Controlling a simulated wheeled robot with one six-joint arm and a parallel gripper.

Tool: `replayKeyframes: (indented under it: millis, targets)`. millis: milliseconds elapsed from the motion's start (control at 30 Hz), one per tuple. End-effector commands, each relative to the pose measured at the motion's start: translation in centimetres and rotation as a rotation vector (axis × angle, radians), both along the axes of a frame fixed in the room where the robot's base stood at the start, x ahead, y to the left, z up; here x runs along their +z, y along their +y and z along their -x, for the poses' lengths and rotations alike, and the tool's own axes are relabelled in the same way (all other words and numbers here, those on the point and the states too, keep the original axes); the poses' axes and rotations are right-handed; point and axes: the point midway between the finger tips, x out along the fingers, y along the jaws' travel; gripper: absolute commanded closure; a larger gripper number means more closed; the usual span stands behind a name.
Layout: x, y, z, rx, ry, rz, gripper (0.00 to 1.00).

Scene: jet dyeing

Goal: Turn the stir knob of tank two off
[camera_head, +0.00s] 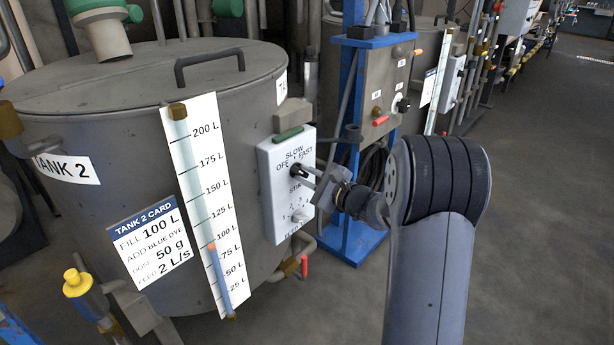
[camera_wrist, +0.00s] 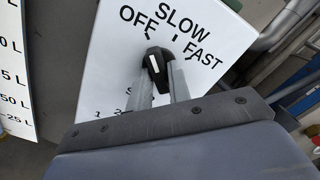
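Tank two (camera_head: 120,110) is the grey drum at the left in the head view. Its white control panel (camera_head: 275,190) carries the labels OFF, SLOW and FAST, and it fills much of the wrist view (camera_wrist: 110,65). The stir knob (camera_wrist: 156,62) is black with a pale pointer line that leans up and left, roughly towards the OFF mark. My gripper (camera_wrist: 162,72) has its two fingers at the knob, one on either side. I cannot tell whether they press on it. In the head view my gripper (camera_head: 306,172) reaches the panel from the right and partly hides the knob.
A white level scale (camera_head: 200,180) and the tank 2 card (camera_head: 150,245) are on the drum left of the panel. A pipe with a red-handled valve (camera_head: 304,267) sits below the panel. A blue frame (camera_head: 350,230) stands close behind my arm. Floor at right is clear.

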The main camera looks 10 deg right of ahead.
Motion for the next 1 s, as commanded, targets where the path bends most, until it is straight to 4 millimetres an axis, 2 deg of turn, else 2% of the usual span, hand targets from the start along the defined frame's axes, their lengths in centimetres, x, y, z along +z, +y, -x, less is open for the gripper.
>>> replayKeyframes:
  millis: [33, 200, 1000]
  targets:
    - [0.00, -0.01, 0.01, 0.000, 0.000, 0.000, 0.86]
    - [-0.01, 0.00, 0.01, 0.000, 0.000, 0.000, 1.00]
    - [-0.01, -0.02, -0.02, 0.000, -0.055, 0.079, 1.00]
